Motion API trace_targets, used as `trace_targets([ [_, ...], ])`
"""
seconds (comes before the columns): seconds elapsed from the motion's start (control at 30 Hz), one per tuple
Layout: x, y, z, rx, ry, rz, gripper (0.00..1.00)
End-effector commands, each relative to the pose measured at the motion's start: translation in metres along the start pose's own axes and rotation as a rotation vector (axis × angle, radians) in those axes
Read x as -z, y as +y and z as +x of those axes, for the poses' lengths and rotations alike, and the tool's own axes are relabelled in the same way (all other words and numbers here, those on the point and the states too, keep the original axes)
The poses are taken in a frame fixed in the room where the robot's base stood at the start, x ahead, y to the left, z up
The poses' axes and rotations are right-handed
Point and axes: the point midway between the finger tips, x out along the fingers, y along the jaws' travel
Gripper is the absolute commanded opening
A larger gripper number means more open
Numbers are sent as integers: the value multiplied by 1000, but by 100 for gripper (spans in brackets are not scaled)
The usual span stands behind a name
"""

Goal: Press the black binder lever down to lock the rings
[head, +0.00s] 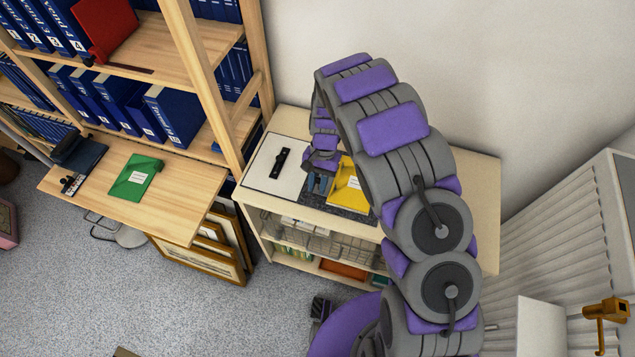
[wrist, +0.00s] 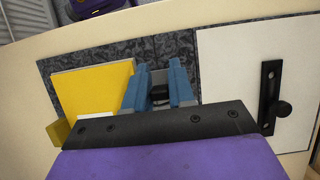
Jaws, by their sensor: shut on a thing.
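A dark grey marbled board (wrist: 100,55), which looks like the binder, lies flat on top of a low cabinet; it also shows in the head view (head: 318,200). My gripper (head: 320,183) reaches down over it, between a yellow panel and a white panel. In the wrist view my gripper's blue fingers (wrist: 155,98) stand a little apart, shut on a small dark piece (wrist: 158,92). This piece may be the black binder lever, but it is mostly hidden. The binder rings cannot be made out.
A yellow panel (head: 347,190) lies right of my gripper. A white panel (head: 265,183) with a black bar and knob (head: 280,163) lies left. A wooden bookshelf (head: 200,55) with blue binders stands left, a ribbed radiator (head: 555,230) right. The cabinet top (head: 470,175) is bare at right.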

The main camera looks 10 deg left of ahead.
Motion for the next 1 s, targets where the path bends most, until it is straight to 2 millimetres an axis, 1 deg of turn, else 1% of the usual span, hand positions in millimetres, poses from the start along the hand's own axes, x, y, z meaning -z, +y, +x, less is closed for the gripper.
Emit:
trace_targets([
  [0.03, 0, 1, 0, 1, 0, 1, 6],
  [0.1, 0, 2, 0, 1, -1, 1, 0],
  [0.47, -4, 0, 1, -4, 29, 2, 0],
  [0.67, -9, 0, 3, -5, 123, 1, 0],
  [1.0, -16, 0, 12, -4, 369, -3, 0],
])
